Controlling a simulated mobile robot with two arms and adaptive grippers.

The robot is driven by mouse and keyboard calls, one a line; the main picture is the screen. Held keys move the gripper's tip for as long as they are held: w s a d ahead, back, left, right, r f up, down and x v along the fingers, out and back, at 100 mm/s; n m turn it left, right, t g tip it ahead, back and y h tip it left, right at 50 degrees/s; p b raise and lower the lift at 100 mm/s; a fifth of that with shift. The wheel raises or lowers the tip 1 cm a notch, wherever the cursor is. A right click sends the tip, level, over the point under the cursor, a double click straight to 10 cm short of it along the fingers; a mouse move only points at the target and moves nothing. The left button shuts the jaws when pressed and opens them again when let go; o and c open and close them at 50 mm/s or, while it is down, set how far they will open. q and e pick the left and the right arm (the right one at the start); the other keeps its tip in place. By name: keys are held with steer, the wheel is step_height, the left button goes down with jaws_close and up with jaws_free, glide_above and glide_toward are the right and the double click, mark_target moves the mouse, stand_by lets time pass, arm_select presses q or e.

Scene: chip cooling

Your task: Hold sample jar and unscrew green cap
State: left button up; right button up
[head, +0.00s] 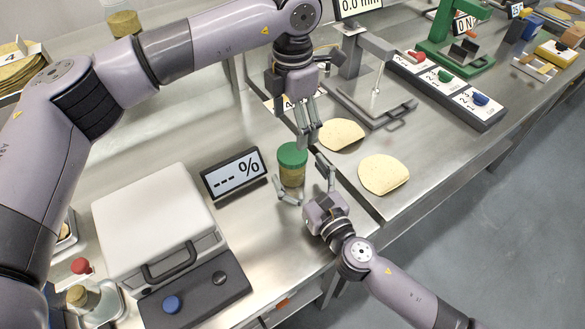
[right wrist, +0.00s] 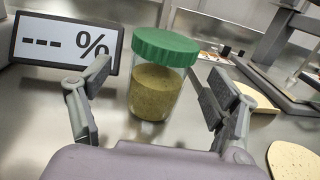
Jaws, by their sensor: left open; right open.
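The sample jar (head: 292,176) stands upright on the steel bench, with its green cap (head: 292,154) on top. In the right wrist view the clear jar (right wrist: 154,103) is partly filled with brownish-green material, and its green cap (right wrist: 166,46) is on. My right gripper (head: 303,178) is open, low in front of the jar. Its fingers (right wrist: 158,88) appear left and right of the jar, with a gap on both sides. My left gripper (head: 308,141) points down just right of and above the cap. It is open and empty, apart from the cap.
A percent display (head: 234,174) stands close left of the jar. A white lidded device (head: 155,225) is farther left. Round chips (head: 383,174) lie right of the jar, past a seam in the bench. A scale-like stand (head: 370,100) is behind.

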mark_target(298, 171)
steer(key=shift+x, duration=1.85)
steer(key=shift+c, duration=0.3)
